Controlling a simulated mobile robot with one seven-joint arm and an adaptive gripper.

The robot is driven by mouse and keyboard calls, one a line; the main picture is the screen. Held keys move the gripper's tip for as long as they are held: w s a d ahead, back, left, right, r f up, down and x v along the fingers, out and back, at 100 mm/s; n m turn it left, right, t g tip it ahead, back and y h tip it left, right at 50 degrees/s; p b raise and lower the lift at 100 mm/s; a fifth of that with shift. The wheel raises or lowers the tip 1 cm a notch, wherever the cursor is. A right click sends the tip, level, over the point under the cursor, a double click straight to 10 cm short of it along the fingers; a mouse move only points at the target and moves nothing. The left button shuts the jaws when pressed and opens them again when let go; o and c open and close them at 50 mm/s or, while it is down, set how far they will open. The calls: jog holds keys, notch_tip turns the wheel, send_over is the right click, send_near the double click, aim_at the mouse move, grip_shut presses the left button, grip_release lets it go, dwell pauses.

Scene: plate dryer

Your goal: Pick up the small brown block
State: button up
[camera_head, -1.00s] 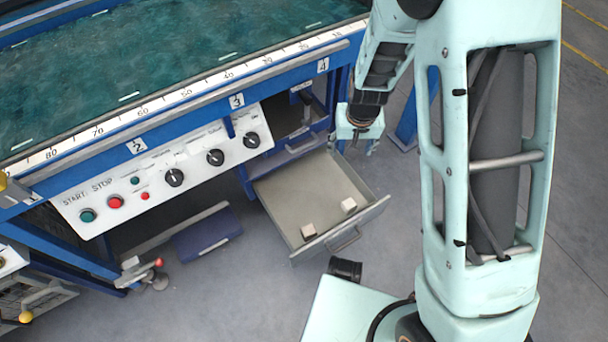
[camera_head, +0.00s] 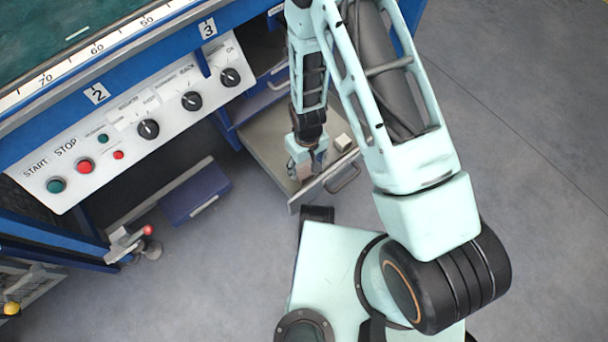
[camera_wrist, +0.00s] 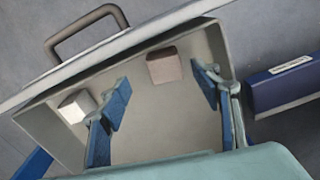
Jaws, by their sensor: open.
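The small brown block (camera_wrist: 163,66) lies on the drawer floor near the front wall in the wrist view. My gripper (camera_wrist: 164,84) is open, with its two blue fingers spread wide. The block appears between the fingertip directions, a little beyond them; the fingers are not touching it. In the head view my gripper (camera_head: 309,168) points down into the open drawer and largely hides the brown block.
A paler block (camera_wrist: 76,107) sits in the drawer, outside my left-hand finger; it also shows in the head view (camera_head: 343,142). The open drawer (camera_wrist: 208,45) has low walls and a front handle (camera_wrist: 86,28).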

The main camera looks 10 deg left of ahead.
aim_at(304, 173)
jog(key=f, duration=0.1)
jog(key=f+b, duration=0.1)
jog(key=f, duration=0.1)
jog(key=f+b, duration=0.1)
jog(key=f, duration=0.1)
jog(key=shift+s+a, duration=0.15)
jog(key=shift+a, duration=0.2)
jog(key=c, duration=1.4)
